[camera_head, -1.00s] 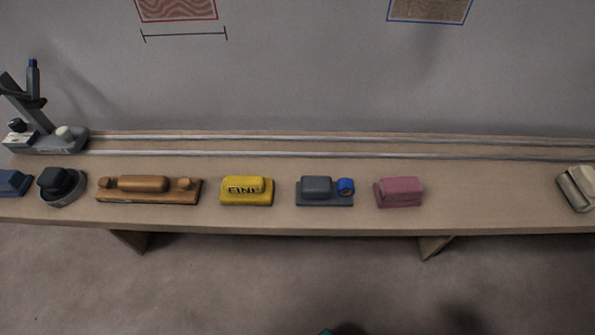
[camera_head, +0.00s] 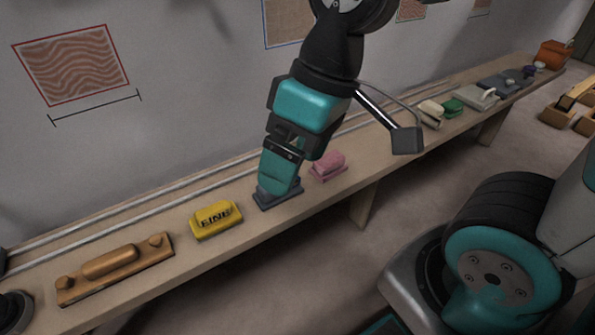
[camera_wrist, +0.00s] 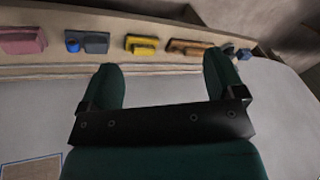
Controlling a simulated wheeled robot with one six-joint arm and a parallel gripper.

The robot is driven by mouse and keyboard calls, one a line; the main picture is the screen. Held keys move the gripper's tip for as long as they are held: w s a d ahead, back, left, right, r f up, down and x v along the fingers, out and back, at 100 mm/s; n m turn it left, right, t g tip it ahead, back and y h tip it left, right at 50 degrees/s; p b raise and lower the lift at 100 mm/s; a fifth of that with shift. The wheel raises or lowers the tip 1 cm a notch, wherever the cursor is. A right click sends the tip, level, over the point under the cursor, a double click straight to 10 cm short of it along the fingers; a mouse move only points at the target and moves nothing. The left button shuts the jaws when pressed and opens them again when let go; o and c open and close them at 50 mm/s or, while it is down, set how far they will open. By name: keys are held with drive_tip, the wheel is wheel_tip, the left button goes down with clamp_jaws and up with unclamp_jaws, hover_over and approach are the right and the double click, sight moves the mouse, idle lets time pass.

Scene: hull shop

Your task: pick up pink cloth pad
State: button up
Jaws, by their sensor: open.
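The pink cloth pad (camera_head: 328,166) is a block on a flat base, lying on the long wooden bench (camera_head: 231,250) just right of a grey block (camera_head: 291,194). In the wrist view the pink pad (camera_wrist: 22,40) is at the far upper left, outside the span of the fingers. My gripper (camera_head: 280,180) shows teal fingers in front of the grey block in the head view, hiding much of it. In the wrist view my gripper (camera_wrist: 163,72) is open, its two fingers wide apart with nothing between them.
A yellow block (camera_head: 216,220) and a long wooden sander (camera_head: 115,268) lie left along the bench. Farther right are a cream block (camera_head: 431,113), a green pad (camera_head: 452,106) and other tools. Rails run along the back of the bench near the wall.

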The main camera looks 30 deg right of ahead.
drive_tip(key=shift+o, duration=0.7)
drive_tip(key=w+d+f+m+h+p, duration=0.1)
drive_tip(key=w+d, duration=0.4)
drive_tip(key=w, duration=0.5)
drive_tip(key=shift+d+m, duration=0.4)
drive_tip(key=shift+m, duration=0.1)
drive_tip(key=m+h+p, duration=0.1)
drive_tip(key=m+h, duration=0.2)
hover_over(330, 158)
wheel_tip(330, 158, down, 8)
drive_tip(key=f, duration=0.3)
drive_tip(key=f+b, duration=0.1)
drive_tip(key=f, duration=0.2)
drive_tip(key=f+b, duration=0.1)
drive_tip(key=f, duration=0.3)
drive_tip(key=shift+w+d, duration=0.15)
drive_tip(key=shift+w, duration=0.15)
drive_tip(key=f, duration=0.2)
drive_tip(key=f+b, duration=0.1)
drive_tip(key=f, duration=0.2)
drive_tip(key=shift+s+f+b, duration=0.3)
drive_tip(key=shift+f+b, duration=0.05)
drive_tip(key=shift+f, duration=0.05)
drive_tip(key=c, duration=0.7)
